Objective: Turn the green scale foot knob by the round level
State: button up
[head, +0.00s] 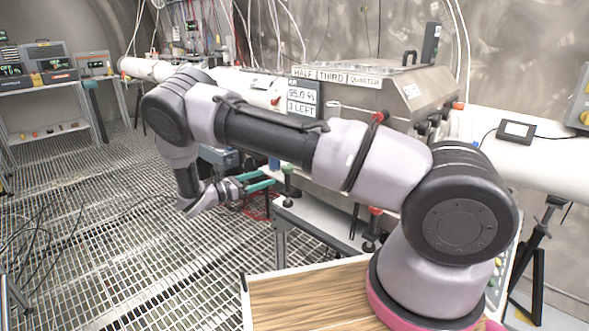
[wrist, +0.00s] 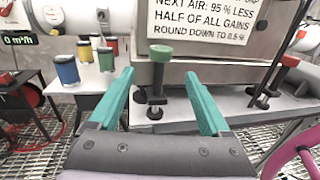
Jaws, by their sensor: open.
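The green knob (wrist: 161,53) caps a dark upright foot post at the near edge of the steel box in the wrist view. It also shows in the head view (head: 288,169), just past my fingertips. My gripper (head: 270,180) is open and empty, its teal fingers pointing at the post. In the wrist view, my gripper (wrist: 158,74) has one finger on each side of the post's line, with the knob beyond and a little above the tips. I cannot make out a round level.
A red knob (wrist: 290,61) tops another foot to the right, also seen in the head view (head: 376,211). The steel box (head: 385,95) rises behind the feet. Coloured spools (wrist: 67,70) stand on a white surface at left. Grating floor lies open at left.

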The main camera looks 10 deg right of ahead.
aim_at(287, 179)
jog(key=x, duration=1)
jog(key=shift+d, duration=0.25)
jog(key=shift+c, duration=0.3)
grip_shut()
jog(key=shift+n+t, duration=0.3)
jog(key=shift+t, duration=0.1)
jog(key=n+t+y, duration=0.3)
jog(key=t, duration=0.1)
jog(key=shift+n+t+y, duration=0.3)
jog(key=shift+t, duration=0.1)
jog(key=shift+n+t+y, duration=1.6)
jog(key=shift+n+y, duration=0.2)
jog(key=shift+y, duration=0.5)
